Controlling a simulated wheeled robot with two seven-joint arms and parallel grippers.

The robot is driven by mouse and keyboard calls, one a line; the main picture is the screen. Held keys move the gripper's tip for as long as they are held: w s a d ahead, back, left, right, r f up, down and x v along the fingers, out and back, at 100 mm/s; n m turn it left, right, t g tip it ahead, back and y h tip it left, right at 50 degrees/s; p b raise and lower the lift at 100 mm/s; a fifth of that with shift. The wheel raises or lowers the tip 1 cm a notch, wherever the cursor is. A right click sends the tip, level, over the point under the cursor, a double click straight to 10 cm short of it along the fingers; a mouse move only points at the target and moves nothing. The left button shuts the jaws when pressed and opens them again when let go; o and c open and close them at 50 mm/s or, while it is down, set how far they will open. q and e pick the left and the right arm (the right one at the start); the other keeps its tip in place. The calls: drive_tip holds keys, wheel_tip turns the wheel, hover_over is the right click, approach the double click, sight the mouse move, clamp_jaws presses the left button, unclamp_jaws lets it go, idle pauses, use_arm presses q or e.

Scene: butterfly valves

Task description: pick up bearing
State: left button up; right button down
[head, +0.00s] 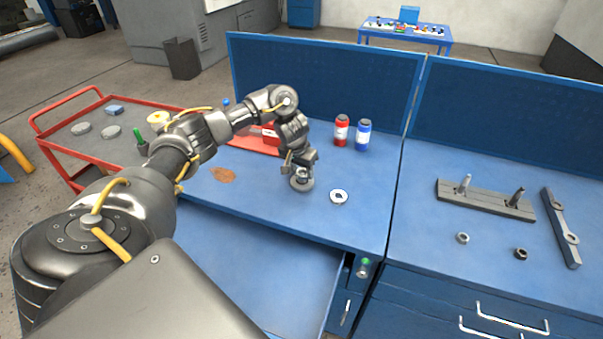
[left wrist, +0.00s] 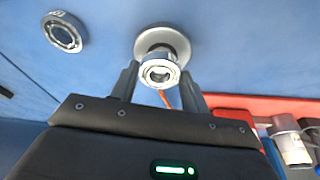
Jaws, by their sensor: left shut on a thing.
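My left gripper (head: 300,172) points down over the blue bench and is shut on a small silver ring-shaped bearing. In the left wrist view the bearing (left wrist: 160,73) sits between the two fingertips (left wrist: 159,82). A round grey metal disc-like part (left wrist: 162,42) is directly behind the bearing there, and in the head view it shows under the gripper (head: 301,186). I cannot tell whether bearing and disc touch. A second bearing-like ring (head: 339,197) lies flat on the bench, right of the gripper; it also shows in the left wrist view (left wrist: 65,32). My right gripper is out of view.
Red and blue bottles (head: 342,131) stand behind the gripper near the blue back panel (head: 320,90). An open drawer (head: 255,262) projects at the front. A red trolley (head: 75,140) is at left. The right bench holds a grey fixture (head: 485,199), a bar (head: 560,228) and nuts.

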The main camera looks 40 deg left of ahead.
use_arm(q)
drive_tip(key=s+a+r+p, duration=0.2)
drive_tip(key=s+a+r, duration=0.4)
drive_tip(key=s+r, duration=0.5)
drive_tip(key=shift+s+a, duration=0.35)
drive_tip(key=shift+s, duration=0.25)
